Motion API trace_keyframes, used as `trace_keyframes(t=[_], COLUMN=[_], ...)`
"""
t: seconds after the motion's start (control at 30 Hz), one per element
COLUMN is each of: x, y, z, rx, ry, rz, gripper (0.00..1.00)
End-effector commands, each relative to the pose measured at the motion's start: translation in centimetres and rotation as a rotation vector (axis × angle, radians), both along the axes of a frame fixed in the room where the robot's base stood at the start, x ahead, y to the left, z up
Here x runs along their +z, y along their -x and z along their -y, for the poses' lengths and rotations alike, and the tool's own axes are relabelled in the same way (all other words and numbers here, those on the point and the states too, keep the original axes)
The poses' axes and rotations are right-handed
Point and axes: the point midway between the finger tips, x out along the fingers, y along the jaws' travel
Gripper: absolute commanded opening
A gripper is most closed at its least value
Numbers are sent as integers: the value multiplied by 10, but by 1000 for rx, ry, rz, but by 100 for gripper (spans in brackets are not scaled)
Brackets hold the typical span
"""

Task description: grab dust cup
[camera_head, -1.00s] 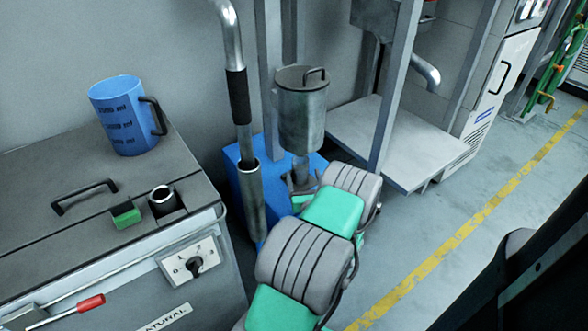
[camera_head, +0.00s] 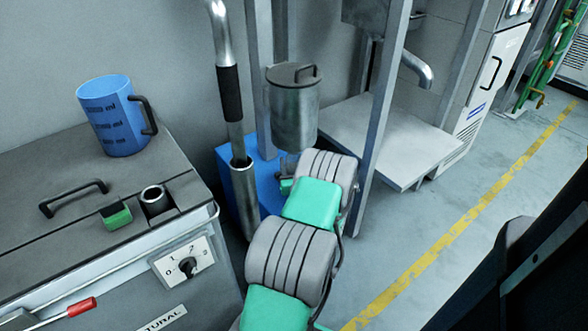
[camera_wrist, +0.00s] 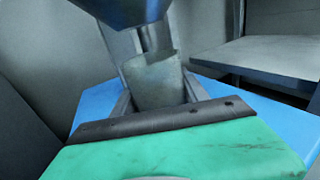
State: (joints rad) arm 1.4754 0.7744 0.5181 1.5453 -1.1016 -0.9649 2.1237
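A grey metal drum with a lid and handle (camera_head: 295,115) stands over a blue box (camera_head: 268,190). In the wrist view a small grey tapered cup (camera_wrist: 158,80), which looks like the dust cup, sits under the drum's neck (camera_wrist: 152,35). My gripper (camera_wrist: 160,92) has one finger on each side of this cup. The fingers look spread, with the cup between them; firm contact cannot be made out. In the head view my green and grey arm hides most of the cup and my gripper.
A blue measuring jug (camera_head: 115,115) stands on the grey cabinet (camera_head: 60,175) at left. A metal hose pipe (camera_head: 232,95) runs down left of the drum. A frame post (camera_head: 372,120) and a grey shelf (camera_head: 400,145) stand to the right. The floor at right is clear.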

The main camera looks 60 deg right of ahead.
Motion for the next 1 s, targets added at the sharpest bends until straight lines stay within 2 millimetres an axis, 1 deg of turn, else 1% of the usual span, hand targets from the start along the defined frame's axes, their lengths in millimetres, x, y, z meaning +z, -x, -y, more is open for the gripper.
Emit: trace_keyframes(t=[0.03, 0.4, 0.5, 0.77, 0.87, 0.93, 0.97, 1.0], x=[0, 0, 0, 3, 12, 21, 16, 14], y=[0, 0, 0, 0, 0, 0, 4, 8], z=[0, 0, 0, 0, 0, 0, -4, -10], rx=[0, 0, 0, 0, 0, 0, -2, -2], ry=[0, 0, 0, 0, 1, 1, -4, -5], rz=[0, 0, 0, 0, 0, 0, -1, 0], gripper=[45, 14, 8, 8, 8, 8, 8, 8])
